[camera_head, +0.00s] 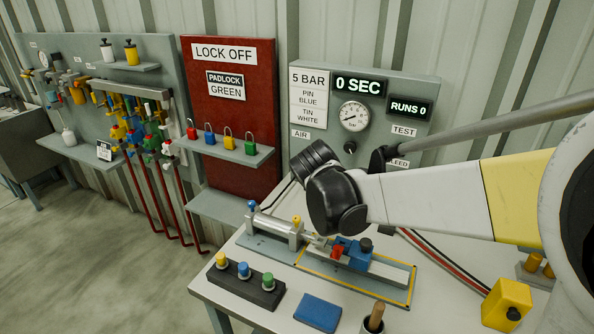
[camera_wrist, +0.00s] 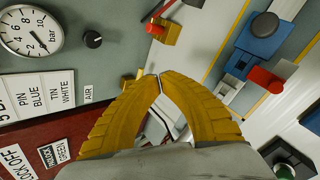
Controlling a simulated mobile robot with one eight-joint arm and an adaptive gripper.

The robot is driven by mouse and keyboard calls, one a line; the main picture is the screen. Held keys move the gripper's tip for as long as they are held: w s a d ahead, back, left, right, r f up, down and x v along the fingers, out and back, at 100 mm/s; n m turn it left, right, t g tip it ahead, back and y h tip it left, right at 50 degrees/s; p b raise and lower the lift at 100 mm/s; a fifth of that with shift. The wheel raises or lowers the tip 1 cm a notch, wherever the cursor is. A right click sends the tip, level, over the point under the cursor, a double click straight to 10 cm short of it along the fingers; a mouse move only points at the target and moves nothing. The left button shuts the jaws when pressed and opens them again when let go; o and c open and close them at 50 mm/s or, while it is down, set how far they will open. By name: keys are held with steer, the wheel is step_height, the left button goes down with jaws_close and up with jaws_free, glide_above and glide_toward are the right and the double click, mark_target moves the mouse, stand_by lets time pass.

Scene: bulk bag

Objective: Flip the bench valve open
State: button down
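My gripper (camera_wrist: 159,78) shows in the wrist view with its two yellow fingers meeting at the tips and nothing visible between them. A small brass-yellow fitting with a red handle (camera_wrist: 165,30), which looks like the bench valve, lies just beyond the fingertips, at the top of the wrist view. It appears apart from them. Another small yellow part (camera_wrist: 130,80) shows beside the left finger, partly hidden. In the head view my dark wrist covers this part of the bench and the panel's lower edge, and my fingers are hidden.
The gauge panel (camera_head: 388,92) stands behind the bench. A fixture with a grey cylinder (camera_head: 276,229) and a blue block (camera_head: 357,258) lies below my wrist. A button box (camera_head: 240,285), blue pad (camera_head: 318,312) and yellow box (camera_head: 506,304) are nearer.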

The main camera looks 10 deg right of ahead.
steer(key=w+a+f+n+t+h, duration=0.1)
steer(key=w+a+f+n, duration=0.1)
steer(key=w+f+n, duration=0.3)
steer(key=w+a+f+n+h, duration=0.1)
steer(key=w+a+f+n, duration=0.2)
steer(key=w+f+n, duration=0.3)
steer(key=w, duration=0.3)
steer(key=shift+a+n+t+h+p, duration=0.3)
steer(key=shift+t, duration=0.1)
steer(key=b+x, duration=0.3)
steer(key=x, duration=0.7)
